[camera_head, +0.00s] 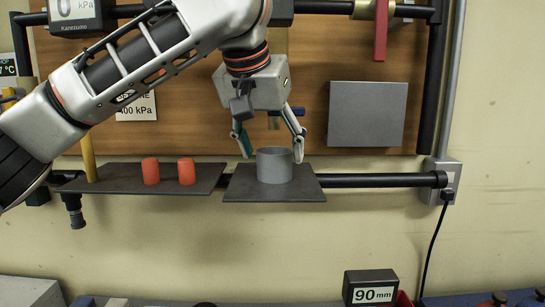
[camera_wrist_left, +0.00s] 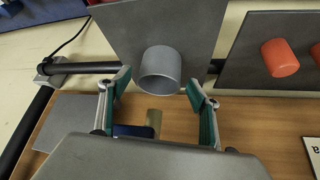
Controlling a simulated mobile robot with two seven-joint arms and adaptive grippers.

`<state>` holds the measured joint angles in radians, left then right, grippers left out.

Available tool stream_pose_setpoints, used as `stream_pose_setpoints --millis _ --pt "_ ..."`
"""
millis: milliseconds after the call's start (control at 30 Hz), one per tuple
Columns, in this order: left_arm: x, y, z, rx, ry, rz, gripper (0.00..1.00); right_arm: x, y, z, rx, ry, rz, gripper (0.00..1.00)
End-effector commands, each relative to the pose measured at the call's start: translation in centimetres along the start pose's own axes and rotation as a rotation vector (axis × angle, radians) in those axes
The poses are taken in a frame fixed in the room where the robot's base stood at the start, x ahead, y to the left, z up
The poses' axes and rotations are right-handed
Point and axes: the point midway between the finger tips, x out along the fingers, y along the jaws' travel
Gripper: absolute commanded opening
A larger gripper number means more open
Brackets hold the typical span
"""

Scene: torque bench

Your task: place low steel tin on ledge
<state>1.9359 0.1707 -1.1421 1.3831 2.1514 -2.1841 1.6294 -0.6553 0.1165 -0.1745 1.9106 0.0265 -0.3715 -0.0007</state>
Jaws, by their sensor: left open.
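The low steel tin (camera_head: 274,165) is a short grey cylinder standing upright on the right-hand dark ledge (camera_head: 310,193). My left gripper (camera_head: 271,156) is open above and behind the tin, its two fingers spread to either side of it. In the left wrist view the tin (camera_wrist_left: 160,68) lies just beyond and between the open fingertips of my left gripper (camera_wrist_left: 158,82), with visible gaps on both sides. The ledge also shows in that view (camera_wrist_left: 125,35) under the tin. My right gripper is in neither view.
Two orange cylinders (camera_head: 151,171) (camera_head: 187,171) and a yellow post (camera_head: 88,158) stand on the left dark ledge (camera_head: 120,184). A grey plate (camera_head: 367,114) is on the wooden board. A dark rail (camera_head: 380,181) runs right of the ledge. A "90 mm" block (camera_head: 370,288) sits below.

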Motion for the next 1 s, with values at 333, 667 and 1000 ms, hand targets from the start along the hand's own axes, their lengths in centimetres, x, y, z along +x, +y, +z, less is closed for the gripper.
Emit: stream_pose_setpoints --millis 333,667,1000 --pt "-7.1 -0.1 -0.1 -0.001 0.004 -0.003 0.62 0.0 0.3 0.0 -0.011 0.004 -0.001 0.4" --pt "-9.9 0.0 0.0 -0.001 0.0 -0.001 0.62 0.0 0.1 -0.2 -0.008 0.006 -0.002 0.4" --pt "-10.0 0.0 0.0 0.0 -0.001 0.0 0.62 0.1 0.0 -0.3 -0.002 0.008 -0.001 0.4"
